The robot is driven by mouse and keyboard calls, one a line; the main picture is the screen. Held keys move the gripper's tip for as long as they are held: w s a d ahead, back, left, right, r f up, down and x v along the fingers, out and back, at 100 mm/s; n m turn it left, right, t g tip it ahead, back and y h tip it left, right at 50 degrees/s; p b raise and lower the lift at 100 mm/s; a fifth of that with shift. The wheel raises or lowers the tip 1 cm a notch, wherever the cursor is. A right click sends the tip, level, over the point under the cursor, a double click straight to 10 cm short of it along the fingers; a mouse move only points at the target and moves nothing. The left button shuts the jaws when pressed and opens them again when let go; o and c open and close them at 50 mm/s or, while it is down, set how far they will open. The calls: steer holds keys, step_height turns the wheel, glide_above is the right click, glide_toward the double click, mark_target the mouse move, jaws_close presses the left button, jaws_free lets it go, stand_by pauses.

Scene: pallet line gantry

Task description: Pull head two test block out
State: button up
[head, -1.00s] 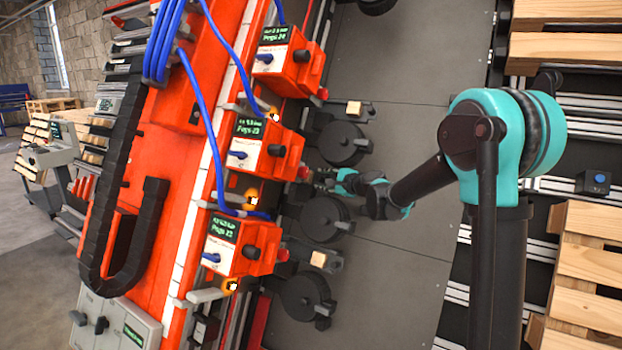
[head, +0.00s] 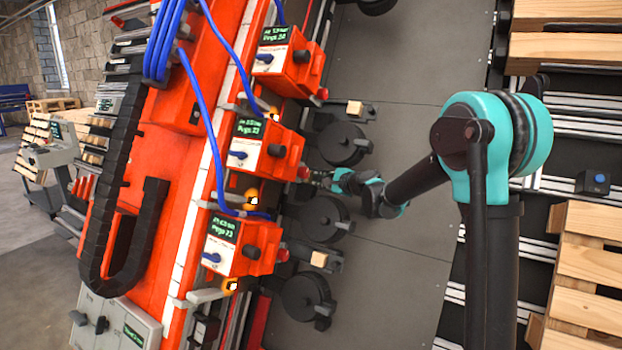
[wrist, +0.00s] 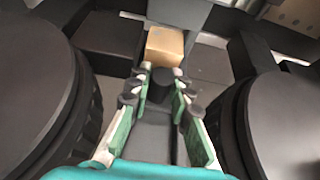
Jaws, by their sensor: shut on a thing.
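My gripper (head: 322,178) is at the right side of the middle orange head (head: 265,145), beside its red end. In the wrist view my gripper (wrist: 160,82) has its pale-and-green fingers closed in around the near end of a tan wooden test block (wrist: 165,48). The block sits in a dark holder between two dark round discs. A dark round knob shows between the fingers. The finger contact on the block is partly hidden. In the head view this block is hidden by my gripper.
Other tan blocks sit by the upper head (head: 354,108) and the lower head (head: 319,259). Dark discs (head: 343,145) and (head: 320,220) flank my gripper closely. Blue hoses (head: 213,110) hang left.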

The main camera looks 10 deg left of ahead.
steer(key=shift+d, duration=0.1)
steer(key=shift+s+d, duration=0.45)
steer(key=shift+d, duration=0.7)
steer(key=shift+s+d, duration=0.4)
steer(key=shift+d, duration=0.8)
steer(key=shift+s+d, duration=0.45)
steer(key=shift+d, duration=0.8)
steer(key=shift+o, duration=0.2)
steer(key=shift+s+d, duration=0.35)
steer(key=shift+d, duration=0.55)
steer(key=shift+s+d, duration=0.3)
steer(key=shift+d, duration=0.55)
steer(key=shift+s+d, duration=0.35)
steer(key=shift+d, duration=0.55)
steer(key=o, duration=0.8)
steer(key=shift+d, duration=0.1)
steer(key=shift+c, duration=0.2)
